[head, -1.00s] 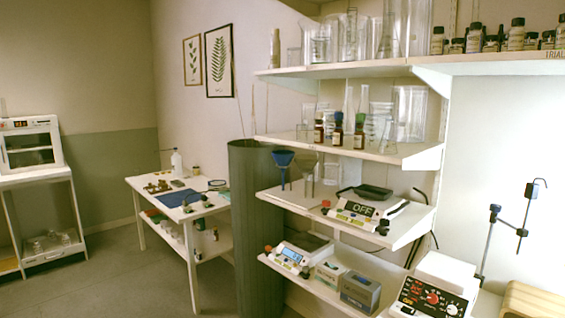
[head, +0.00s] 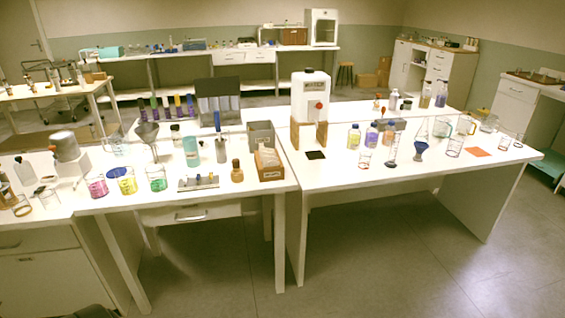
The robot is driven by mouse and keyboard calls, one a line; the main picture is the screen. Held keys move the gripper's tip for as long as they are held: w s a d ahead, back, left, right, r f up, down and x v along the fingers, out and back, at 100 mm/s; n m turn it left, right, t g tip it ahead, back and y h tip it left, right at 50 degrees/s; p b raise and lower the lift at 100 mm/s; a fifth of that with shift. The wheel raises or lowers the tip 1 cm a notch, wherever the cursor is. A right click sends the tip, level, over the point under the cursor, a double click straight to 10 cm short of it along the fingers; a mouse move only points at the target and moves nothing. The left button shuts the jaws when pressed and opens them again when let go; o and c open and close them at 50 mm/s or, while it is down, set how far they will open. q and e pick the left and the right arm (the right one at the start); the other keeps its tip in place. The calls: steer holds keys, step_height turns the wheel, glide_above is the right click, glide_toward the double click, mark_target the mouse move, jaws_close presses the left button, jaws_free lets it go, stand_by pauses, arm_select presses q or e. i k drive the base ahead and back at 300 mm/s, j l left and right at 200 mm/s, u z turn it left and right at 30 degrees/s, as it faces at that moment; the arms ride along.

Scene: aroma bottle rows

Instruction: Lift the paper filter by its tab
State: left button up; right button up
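I cannot make out a paper filter or its tab for certain at this distance. A blue funnel (head: 421,150) stands on the right bench among glassware. A grey funnel (head: 148,133) stands on the left bench. Neither of my grippers is in view.
The left bench (head: 225,195) holds beakers of pink, yellow and green liquid, bottles and a wooden box (head: 269,164). Open floor (head: 390,260) lies in front.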

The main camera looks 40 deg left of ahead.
mark_target(266, 164)
steer(key=u, duration=1.35)
steer(key=i+l+u, duration=0.25)
steer(key=i+l, duration=0.15)
steer(key=i, duration=0.2)
steer(key=i+l+u, duration=0.3)
steer(key=i+l, duration=0.25)
